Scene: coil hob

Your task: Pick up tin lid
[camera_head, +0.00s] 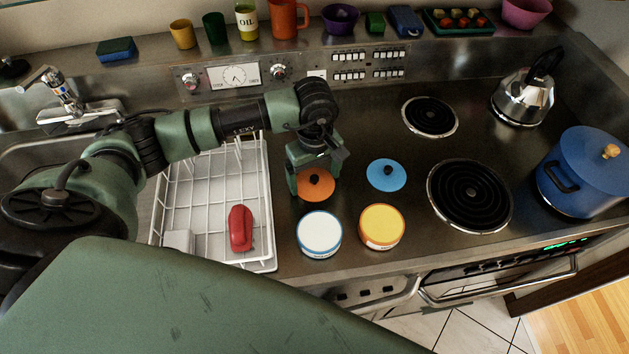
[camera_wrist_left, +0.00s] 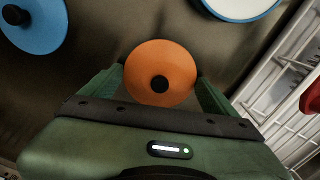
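An orange tin lid (camera_head: 316,186) with a dark knob lies on the steel counter right of the dish rack. It also shows in the left wrist view (camera_wrist_left: 160,66), between the finger ends. A blue lid (camera_head: 386,174) with a dark knob lies to its right, also at the upper left of the left wrist view (camera_wrist_left: 36,24). A white-topped tin (camera_head: 319,232) and a yellow-orange tin (camera_head: 381,226) stand in front of the lids. My left gripper (camera_head: 313,184) is open over the orange lid, a finger on either side. I cannot tell whether it touches. My right gripper is not in view.
The white wire rack (camera_head: 262,190) holds a red object (camera_head: 240,228). Coil burners (camera_head: 469,195) lie to the right, with a kettle (camera_head: 524,100) and a blue pot (camera_head: 585,175) beyond. Small items line the back shelf.

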